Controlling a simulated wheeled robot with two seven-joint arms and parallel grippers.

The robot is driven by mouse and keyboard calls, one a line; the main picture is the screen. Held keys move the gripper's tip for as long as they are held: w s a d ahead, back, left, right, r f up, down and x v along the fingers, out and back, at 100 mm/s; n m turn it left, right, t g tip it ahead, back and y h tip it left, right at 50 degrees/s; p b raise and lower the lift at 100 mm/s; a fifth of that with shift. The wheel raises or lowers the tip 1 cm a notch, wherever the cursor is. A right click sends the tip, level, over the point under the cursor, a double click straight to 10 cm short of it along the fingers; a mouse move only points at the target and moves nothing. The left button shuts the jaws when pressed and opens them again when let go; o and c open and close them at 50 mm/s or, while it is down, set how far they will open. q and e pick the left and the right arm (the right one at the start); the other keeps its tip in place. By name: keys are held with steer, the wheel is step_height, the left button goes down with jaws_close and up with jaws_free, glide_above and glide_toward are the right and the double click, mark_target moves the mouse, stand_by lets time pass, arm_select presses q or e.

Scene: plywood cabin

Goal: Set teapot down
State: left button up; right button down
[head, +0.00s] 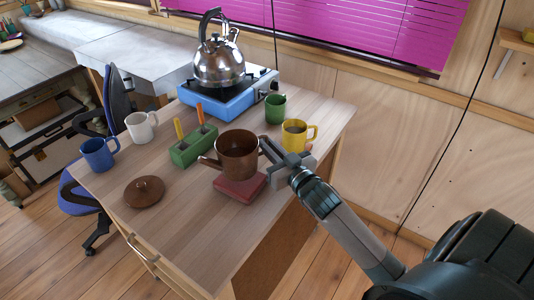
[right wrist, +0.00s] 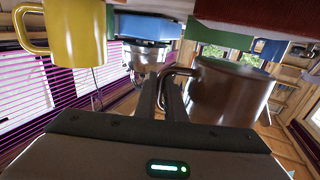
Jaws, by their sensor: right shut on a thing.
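The brown teapot (head: 237,155) is upright and lidless, with its spout to the left. My right gripper (head: 266,146) is shut on its handle from the right. The right wrist view, which is upside down, shows the teapot (right wrist: 232,95) beside my fingers (right wrist: 168,97), with the handle between them. The teapot is over the back part of a dark red pad (head: 240,190). In the wrist view a gap shows between the teapot's base and the pad (right wrist: 250,10). The brown lid (head: 144,192) lies apart on the table at the left. My left gripper is not in view.
A green holder (head: 193,147) with orange-handled tools stands left of the teapot. A yellow mug (head: 298,134) stands close behind my gripper, a green mug (head: 275,107) beyond it. White and blue mugs stand at left. A kettle (head: 218,62) sits on a blue stove. The table's front is clear.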

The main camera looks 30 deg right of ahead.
steer(key=shift+f+p, duration=0.55)
steer(key=shift+f, duration=1.35)
steer(key=shift+f, duration=0.15)
steer(key=c, duration=1.8)
jaws_free()
steer(key=shift+c, duration=0.2)
steer(key=shift+s, duration=0.1)
